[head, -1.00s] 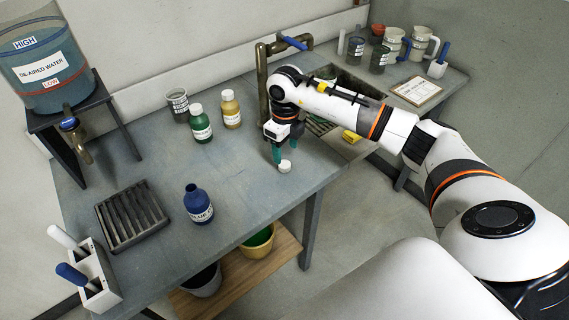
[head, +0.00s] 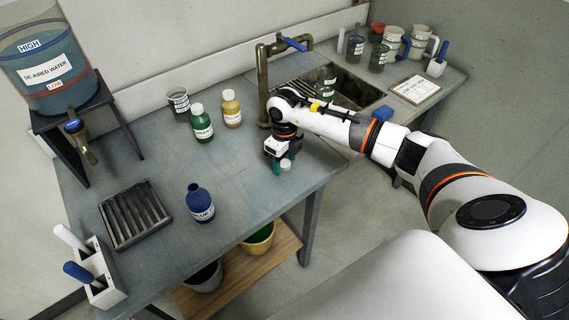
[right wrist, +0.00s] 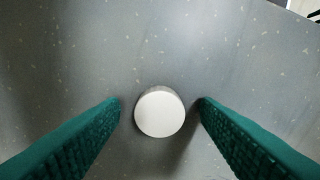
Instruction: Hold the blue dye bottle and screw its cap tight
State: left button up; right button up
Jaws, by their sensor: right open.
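The blue dye bottle (head: 200,203) stands upright and uncapped on the bench, left of my right gripper. A white cap (head: 286,165) lies on the bench near its front right edge. In the right wrist view the white cap (right wrist: 160,111) sits between the two green fingers, with a gap on either side. My right gripper (head: 279,169) is open and low over the bench around the cap; its fingertips also show in the right wrist view (right wrist: 160,103). My left gripper is not in view.
Green (head: 202,123) and yellow (head: 231,108) bottles and a beaker (head: 179,103) stand behind. A slotted rack (head: 133,215) and a white holder (head: 103,275) are at left. The sink (head: 345,88) and tap (head: 264,85) are behind my right arm. Bench between bottle and gripper is clear.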

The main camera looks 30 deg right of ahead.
aim_at(285, 163)
jog(key=c, duration=1.1)
jog(key=shift+o, duration=0.2)
jog(key=shift+r, duration=0.1)
